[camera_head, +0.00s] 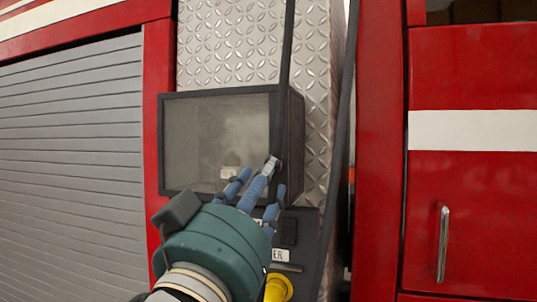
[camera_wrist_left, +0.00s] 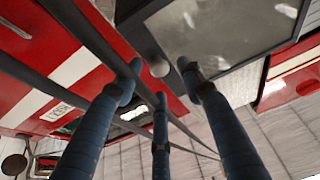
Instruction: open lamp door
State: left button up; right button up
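The lamp (camera_head: 218,140) is a black-framed box with a cloudy, see-through front door, mounted on the diamond-plate panel. Its door looks shut. In the left wrist view the dark frame and cloudy pane (camera_wrist_left: 225,30) fill the upper right. My left gripper (camera_head: 262,178), teal with blue fingers, is at the door's lower right edge. In the left wrist view its three fingers (camera_wrist_left: 161,76) are spread apart with nothing held. A small grey round knob (camera_wrist_left: 159,68) shows between the fingertips; I cannot tell whether they touch it. My right gripper is not in view.
A dark vertical strap or hose (camera_head: 287,45) runs past the lamp's right side. A yellow cap (camera_head: 278,288) and a labelled dark panel sit below. A grey roller shutter (camera_head: 70,150) is at left, and a red door with a metal handle (camera_head: 443,243) at right.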

pick_arm(q)
jog(key=x, duration=0.2)
jog(key=shift+w+r, duration=0.1)
jog(key=shift+w, duration=0.1)
grip_shut()
jog(key=shift+p, duration=0.3)
